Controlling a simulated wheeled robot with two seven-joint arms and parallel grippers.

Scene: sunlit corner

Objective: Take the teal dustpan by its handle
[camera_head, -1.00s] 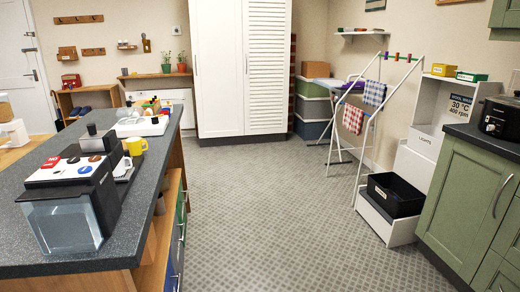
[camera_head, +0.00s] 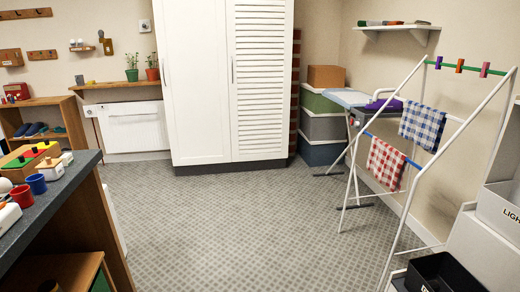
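I cannot make out a teal dustpan in the head view. Small items (camera_head: 392,22) lie on the white wall shelf (camera_head: 399,29) at the upper right, one of them dark greenish at its left end; they are too small to tell what they are. Neither of my grippers is in view.
The grey-topped counter (camera_head: 55,197) stands at the left. A drying rack (camera_head: 462,128) with checked cloths and an ironing board (camera_head: 352,97) stand at the right, by stacked boxes (camera_head: 322,128). A white cupboard (camera_head: 200,85) is at the back. The floor (camera_head: 240,225) between is clear.

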